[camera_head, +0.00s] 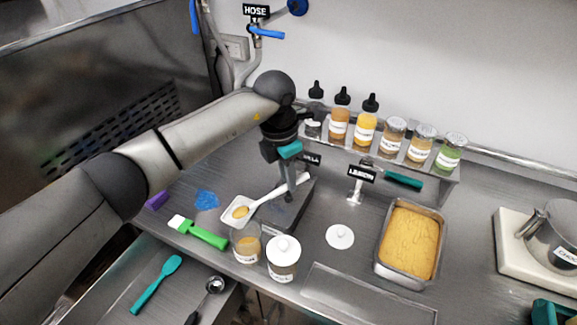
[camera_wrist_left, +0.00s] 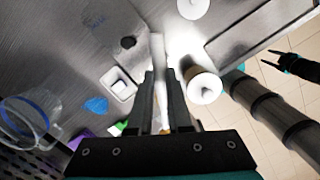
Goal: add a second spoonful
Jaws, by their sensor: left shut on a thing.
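My left gripper (camera_head: 290,188) is shut on the handle of a white spoon (camera_head: 270,198); the handle also shows between the fingers in the left wrist view (camera_wrist_left: 158,62). In the head view the spoon slants down left to a white square dish (camera_head: 229,220) holding some yellow-tan matter. I cannot tell whether spoon and dish touch. An open jar (camera_head: 247,244) with tan contents stands in front of the dish. A white-lidded jar (camera_head: 283,262) stands beside it. My right gripper (camera_wrist_left: 278,60) appears open and empty at the right of the left wrist view.
A dark plate (camera_head: 298,208) lies under the left gripper. A white disc lid (camera_head: 340,237) lies to the right, before a pan of yellow mix (camera_head: 410,240). A green-handled brush (camera_head: 203,235) lies at left. Bottles and jars line the rear shelf (camera_head: 400,165).

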